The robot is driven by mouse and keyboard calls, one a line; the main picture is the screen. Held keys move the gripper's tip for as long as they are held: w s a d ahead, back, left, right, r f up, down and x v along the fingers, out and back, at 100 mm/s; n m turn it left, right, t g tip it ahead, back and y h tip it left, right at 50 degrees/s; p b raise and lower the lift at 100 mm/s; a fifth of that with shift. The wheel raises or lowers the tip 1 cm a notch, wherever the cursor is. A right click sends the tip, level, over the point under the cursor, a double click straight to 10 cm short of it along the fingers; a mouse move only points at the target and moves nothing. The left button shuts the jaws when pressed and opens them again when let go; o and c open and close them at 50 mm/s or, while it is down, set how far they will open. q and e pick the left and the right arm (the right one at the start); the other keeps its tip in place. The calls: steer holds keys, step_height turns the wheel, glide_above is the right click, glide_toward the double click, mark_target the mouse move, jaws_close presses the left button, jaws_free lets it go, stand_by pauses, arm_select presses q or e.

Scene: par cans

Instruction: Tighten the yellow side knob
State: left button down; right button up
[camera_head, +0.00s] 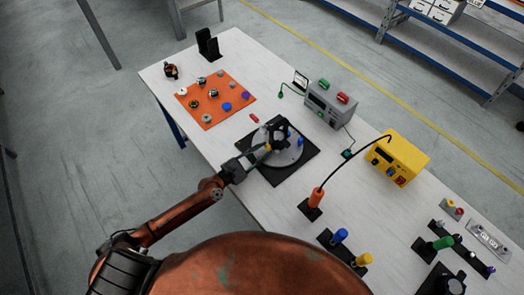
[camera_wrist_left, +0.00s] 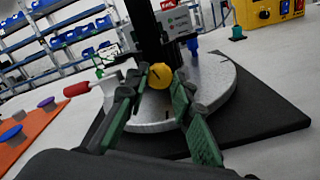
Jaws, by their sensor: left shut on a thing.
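The yellow side knob (camera_wrist_left: 160,76) faces my left wrist camera, on the side of a black upright post (camera_wrist_left: 147,35). The post stands on a round grey metal plate (camera_wrist_left: 215,80) over a black square mat (camera_wrist_left: 265,125). My left gripper (camera_wrist_left: 160,85) has its two green-padded fingers on either side of the knob and is shut on it. In the head view, my left gripper (camera_head: 264,149) reaches the post's near left side; the knob shows there only as a small yellow spot. My right gripper is not in view.
An orange board (camera_head: 220,113) with several knobs lies further left. A grey box (camera_head: 328,103), a yellow box (camera_head: 398,157) and an orange-handled tool (camera_head: 317,197) stand to the right.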

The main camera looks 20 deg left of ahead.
arm_select(q)
steer(key=c, duration=1.7)
jaws_free()
steer(key=shift+o, duration=0.2)
